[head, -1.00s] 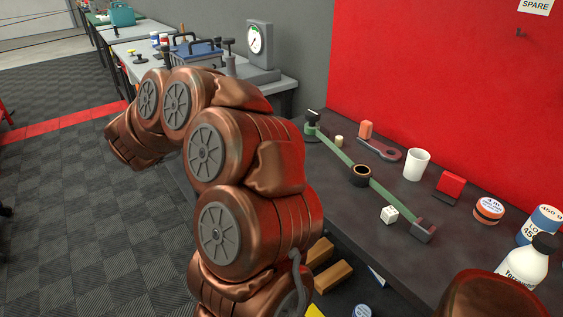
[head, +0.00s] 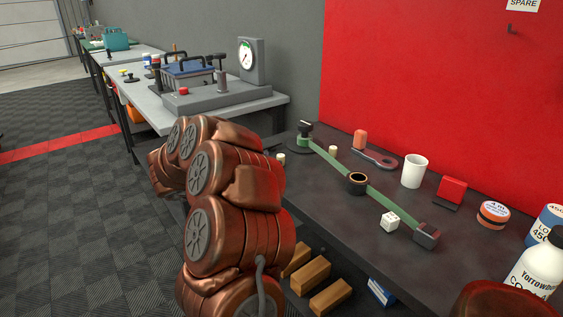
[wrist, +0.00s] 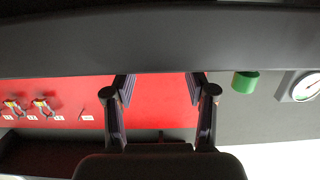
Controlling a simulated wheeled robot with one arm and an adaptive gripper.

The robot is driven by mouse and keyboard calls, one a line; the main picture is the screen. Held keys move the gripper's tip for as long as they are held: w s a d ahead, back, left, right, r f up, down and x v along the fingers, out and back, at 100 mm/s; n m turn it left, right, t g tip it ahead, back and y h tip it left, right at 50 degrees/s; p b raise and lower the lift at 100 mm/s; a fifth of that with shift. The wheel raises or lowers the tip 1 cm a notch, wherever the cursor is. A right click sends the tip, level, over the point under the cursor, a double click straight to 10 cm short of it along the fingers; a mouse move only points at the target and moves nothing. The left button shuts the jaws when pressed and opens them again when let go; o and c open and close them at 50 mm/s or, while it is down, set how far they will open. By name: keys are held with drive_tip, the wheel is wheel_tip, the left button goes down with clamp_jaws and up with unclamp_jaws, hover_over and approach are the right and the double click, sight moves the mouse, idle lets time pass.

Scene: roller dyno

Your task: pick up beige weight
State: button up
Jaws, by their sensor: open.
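The other beige weight (head: 281,158) is left of the bar, close to my arm. I cannot tell which one the task names. In the wrist view my gripper (wrist: 158,90) is open and empty, its two fingers spread in front of a red surface. No beige weight shows there. My gripper is hidden in the head view, so its distance from the weights is unclear.
The red wall (head: 430,80) rises behind.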

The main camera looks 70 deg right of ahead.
sight(281, 155)
drive_tip(key=b+x, duration=0.1)
drive_tip(key=x, duration=0.2)
drive_tip(key=shift+s+d+f, duration=0.15)
drive_tip(key=shift+d+f, duration=0.1)
drive_tip(key=shift+s+d, duration=0.35)
drive_tip(key=shift+d, duration=0.3)
drive_tip(key=shift+c, duration=0.3)
drive_tip(key=c, duration=0.9)
drive_tip(key=shift+r, duration=0.1)
wheel_tip(281, 155, up, 3)
drive_tip(key=shift+r+p, duration=0.2)
drive_tip(key=shift+p, duration=0.4)
drive_tip(key=s+a, duration=0.2)
drive_tip(key=a, duration=0.5)
drive_tip(key=s+a+r+p, duration=0.1)
drive_tip(key=s+a, duration=0.2)
drive_tip(key=a, duration=0.5)
drive_tip(key=shift+s, duration=0.15)
